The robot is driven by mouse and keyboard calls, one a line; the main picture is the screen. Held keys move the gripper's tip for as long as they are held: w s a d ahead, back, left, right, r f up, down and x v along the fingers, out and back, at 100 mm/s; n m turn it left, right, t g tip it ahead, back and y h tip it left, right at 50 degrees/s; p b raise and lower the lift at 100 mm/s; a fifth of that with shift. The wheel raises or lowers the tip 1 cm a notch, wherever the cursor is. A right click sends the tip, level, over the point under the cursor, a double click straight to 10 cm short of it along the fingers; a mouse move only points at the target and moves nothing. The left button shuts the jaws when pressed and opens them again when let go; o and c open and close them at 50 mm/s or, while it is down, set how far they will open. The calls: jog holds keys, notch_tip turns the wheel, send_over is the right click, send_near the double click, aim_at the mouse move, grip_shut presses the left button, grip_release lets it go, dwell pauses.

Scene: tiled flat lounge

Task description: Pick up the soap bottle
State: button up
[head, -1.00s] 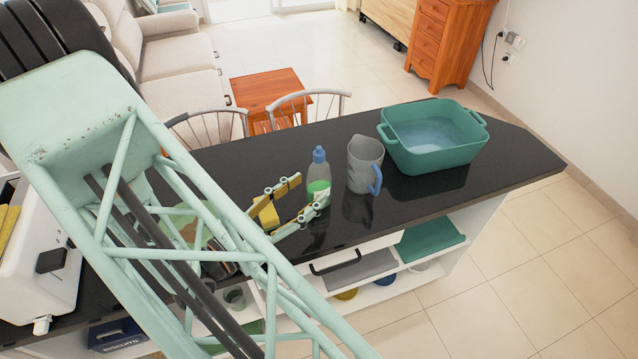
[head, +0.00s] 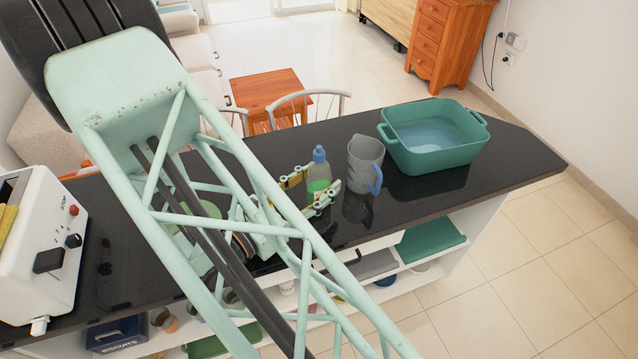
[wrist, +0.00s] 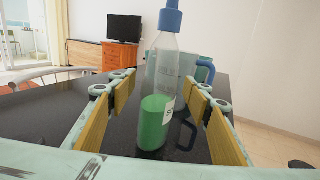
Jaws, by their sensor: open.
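The soap bottle (head: 318,180) is clear with green liquid and a blue cap, and stands upright on the black counter. My gripper (head: 310,193) is open, with its two fingers on either side of the bottle in the head view. In the wrist view the bottle (wrist: 157,115) stands between the yellow pads of the open fingers (wrist: 160,115). Gaps show between the bottle and the pads, so neither visibly touches it. My arm hides part of the counter to the left.
A grey jug (head: 364,163) with a blue handle stands close to the right of the bottle. A green basin (head: 433,160) with water is farther right on the black counter (head: 510,150). A white toaster (head: 40,250) stands at far left. Chairs are behind the counter.

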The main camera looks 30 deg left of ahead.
aim_at(311, 176)
jog(key=shift+c, duration=0.5)
jog(key=c, duration=1)
jog(key=shift+o, duration=0.2)
jog(key=shift+r, duration=0.35)
jog(key=shift+r+p, duration=0.35)
jog(key=shift+r, duration=1.2)
jog(key=shift+s+d+r+p, duration=0.15)
jog(key=shift+s+d+r, duration=0.05)
jog(key=shift+s+d, duration=1.7)
jog(key=shift+s+d+r+p, duration=0.15)
jog(key=shift+s+d+r, duration=0.05)
jog(key=shift+s+d, duration=1.65)
jog(key=shift+s+d+r+p, duration=0.2)
jog(key=shift+s+d, duration=1.3)
jog(key=shift+d, duration=0.7)
